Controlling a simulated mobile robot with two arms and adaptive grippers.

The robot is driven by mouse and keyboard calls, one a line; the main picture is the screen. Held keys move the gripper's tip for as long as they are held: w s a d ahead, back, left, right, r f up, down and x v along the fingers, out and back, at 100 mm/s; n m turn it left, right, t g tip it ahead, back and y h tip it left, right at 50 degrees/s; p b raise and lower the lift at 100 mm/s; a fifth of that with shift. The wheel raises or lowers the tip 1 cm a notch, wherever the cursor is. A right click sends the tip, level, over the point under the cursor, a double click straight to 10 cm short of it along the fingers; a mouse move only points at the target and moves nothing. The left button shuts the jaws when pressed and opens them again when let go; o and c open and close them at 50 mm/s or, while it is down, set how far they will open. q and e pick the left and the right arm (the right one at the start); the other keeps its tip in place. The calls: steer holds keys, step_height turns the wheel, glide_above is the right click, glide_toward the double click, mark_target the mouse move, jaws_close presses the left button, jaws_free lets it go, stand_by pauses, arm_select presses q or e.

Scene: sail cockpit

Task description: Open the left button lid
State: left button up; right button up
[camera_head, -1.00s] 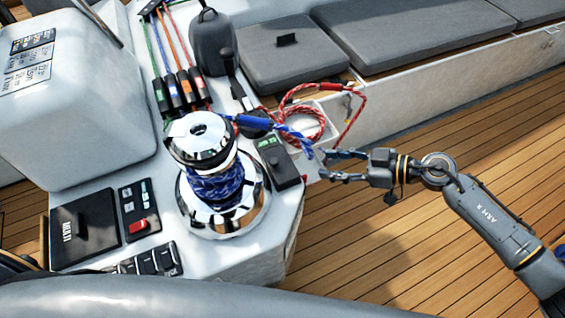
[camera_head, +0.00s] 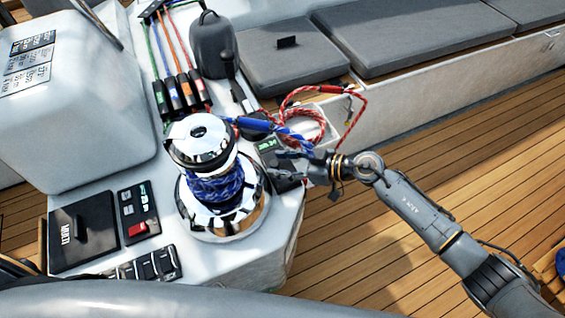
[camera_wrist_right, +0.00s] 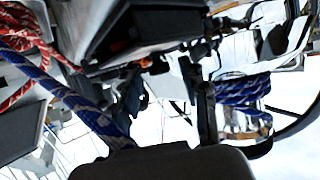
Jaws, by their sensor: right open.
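A dark button box with a green-marked top (camera_head: 266,146) stands on the white console, right of the chrome winch (camera_head: 222,205). I cannot tell a separate lid on it; its near part is hidden by my gripper. My right gripper (camera_head: 281,169) is open, its fingers at the near right part of this box; I cannot tell whether they touch it. In the right wrist view, a dark box (camera_wrist_right: 150,28) is ahead of the open fingers, and the winch's blue rope (camera_wrist_right: 243,92) is at the right. My left gripper is not in view.
A blue rope (camera_head: 252,124) runs from the winch just behind the gripper, near a coiled red rope (camera_head: 303,117). A panel with a red switch (camera_head: 138,228) and a black hatch (camera_head: 84,232) lie left of the winch. The wooden deck (camera_head: 350,270) is free.

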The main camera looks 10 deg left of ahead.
mark_target(293, 167)
steer(key=shift+c, duration=0.9)
jaws_close()
steer(key=shift+d+y, duration=0.1)
steer(key=shift+y, duration=0.2)
steer(key=shift+w+d+r+m+y+b, duration=0.2)
steer(key=shift+m+y+b, duration=0.05)
steer(key=shift+m+y, duration=0.2)
steer(key=shift+w+d+r+m+y+b, duration=0.15)
steer(key=shift+d+m+y+b, duration=0.1)
steer(key=shift+m+y, duration=0.15)
steer(key=shift+w+d+r+m+y+b, duration=0.25)
steer(key=shift+d+m+y+b, duration=0.1)
steer(key=shift+m+y+b, duration=0.3)
steer(key=shift+w+d+r+m+y+b, duration=0.25)
steer(key=shift+m+y, duration=0.25)
steer(key=shift+y, duration=0.3)
steer(key=shift+d+f, duration=0.1)
